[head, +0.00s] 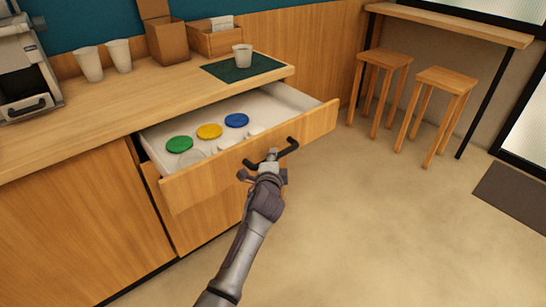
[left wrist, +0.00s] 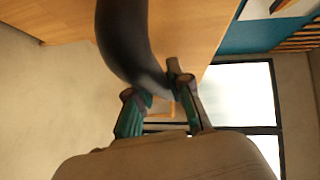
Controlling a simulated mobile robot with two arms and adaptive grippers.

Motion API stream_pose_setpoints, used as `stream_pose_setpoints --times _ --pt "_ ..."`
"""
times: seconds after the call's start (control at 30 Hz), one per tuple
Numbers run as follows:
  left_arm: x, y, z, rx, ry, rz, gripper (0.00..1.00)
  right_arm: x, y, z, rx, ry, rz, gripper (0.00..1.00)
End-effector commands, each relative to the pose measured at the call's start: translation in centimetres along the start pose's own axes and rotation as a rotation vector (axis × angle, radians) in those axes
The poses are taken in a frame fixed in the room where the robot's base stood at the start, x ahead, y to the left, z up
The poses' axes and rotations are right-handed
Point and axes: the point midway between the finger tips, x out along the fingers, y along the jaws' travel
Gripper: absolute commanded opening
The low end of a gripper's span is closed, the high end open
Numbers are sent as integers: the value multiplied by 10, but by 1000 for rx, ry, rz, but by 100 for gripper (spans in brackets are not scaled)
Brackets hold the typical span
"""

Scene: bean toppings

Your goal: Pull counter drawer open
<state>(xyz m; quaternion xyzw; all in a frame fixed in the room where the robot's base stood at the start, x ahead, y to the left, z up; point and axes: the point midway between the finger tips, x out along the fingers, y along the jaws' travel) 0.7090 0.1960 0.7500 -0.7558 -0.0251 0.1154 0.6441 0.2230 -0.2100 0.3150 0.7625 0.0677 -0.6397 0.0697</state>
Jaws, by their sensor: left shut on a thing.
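The counter drawer (head: 262,150) stands well open below the counter top. Its white inside shows green, yellow and blue round lids and several pale round items near its front. A dark bar handle (head: 288,149) is fixed on the wooden drawer front. My left gripper (head: 262,164) is at the left part of this handle and is shut on it. In the left wrist view the handle (left wrist: 128,45) is a large dark curved bar running down to the fingers of my left gripper (left wrist: 160,95). My right gripper is in neither view.
On the counter (head: 105,95) stand two cups (head: 104,60), a cardboard box (head: 166,40), a wooden tray (head: 216,41), and a cup (head: 242,55) on a dark green mat (head: 215,71). A coffee machine (head: 25,65) is at the left. Two stools (head: 440,80) stand well beyond open floor.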

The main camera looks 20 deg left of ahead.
Motion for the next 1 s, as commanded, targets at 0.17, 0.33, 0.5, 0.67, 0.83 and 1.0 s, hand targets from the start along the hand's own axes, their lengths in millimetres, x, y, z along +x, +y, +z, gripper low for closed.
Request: stream_pose_setpoints --times 0.17,0.33,0.5,0.67,0.83,1.0 --pt "0 1 0 -1 -1 2 0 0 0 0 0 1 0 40" --pt "0 1 0 -1 -1 1 36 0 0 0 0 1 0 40" --pt "0 0 0 0 0 1 45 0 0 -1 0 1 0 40" --pt "0 0 0 0 0 0 45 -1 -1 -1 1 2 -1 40" --pt "-10 1 1 1 -1 1 45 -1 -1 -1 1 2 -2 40" --pt "-39 1 1 -1 0 1 45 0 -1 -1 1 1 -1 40"
